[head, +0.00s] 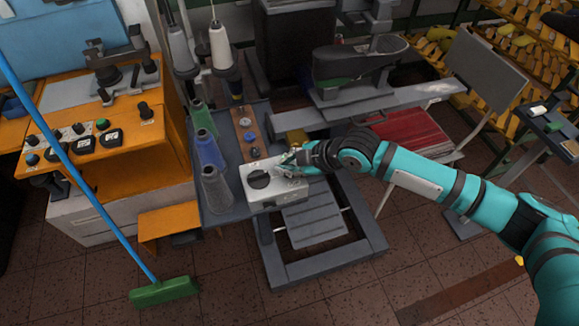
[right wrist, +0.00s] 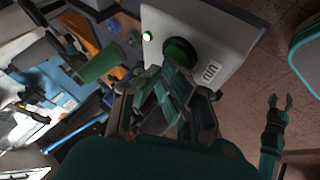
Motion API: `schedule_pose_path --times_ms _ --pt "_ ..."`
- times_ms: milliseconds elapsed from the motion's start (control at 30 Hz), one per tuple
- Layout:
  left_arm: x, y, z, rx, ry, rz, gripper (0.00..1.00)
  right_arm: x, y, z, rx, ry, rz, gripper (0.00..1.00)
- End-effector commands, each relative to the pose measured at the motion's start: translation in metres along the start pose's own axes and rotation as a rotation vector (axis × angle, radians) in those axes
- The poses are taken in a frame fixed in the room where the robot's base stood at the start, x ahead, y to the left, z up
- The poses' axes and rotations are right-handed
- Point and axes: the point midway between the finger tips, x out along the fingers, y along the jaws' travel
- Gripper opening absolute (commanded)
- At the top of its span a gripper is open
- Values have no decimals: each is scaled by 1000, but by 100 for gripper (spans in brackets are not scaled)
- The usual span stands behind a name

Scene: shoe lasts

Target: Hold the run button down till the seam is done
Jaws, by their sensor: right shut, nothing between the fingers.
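The pale control box (head: 283,196) stands on the front of the grey machine stand, with a dark round button (head: 258,179) on its top. In the right wrist view this box (right wrist: 225,30) carries a dark green round button (right wrist: 180,52) beside a RUN label. A small bright greenish lamp (right wrist: 147,36) shows near it. My right gripper (head: 289,159) is shut and empty over the box, beside the button; its fingertips (right wrist: 165,82) show just below the button in the wrist view. I cannot tell whether they touch. My left gripper (right wrist: 277,103) hangs open and empty, away from the box.
A sewing machine with a dark shoe (head: 360,57) is behind. A green broom (head: 163,291) leans at an orange bench (head: 100,165). Open tiled floor lies in front.

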Motion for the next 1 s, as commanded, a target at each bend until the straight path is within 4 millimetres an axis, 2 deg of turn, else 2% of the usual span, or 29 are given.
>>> schedule_pose_path --times_ms 567,1000 --pt "-1 0 0 0 0 0 40 0 0 0 1 -1 -2 0" --pt "-19 0 -2 0 0 0 40 -14 10 -10 1 0 -1 0"
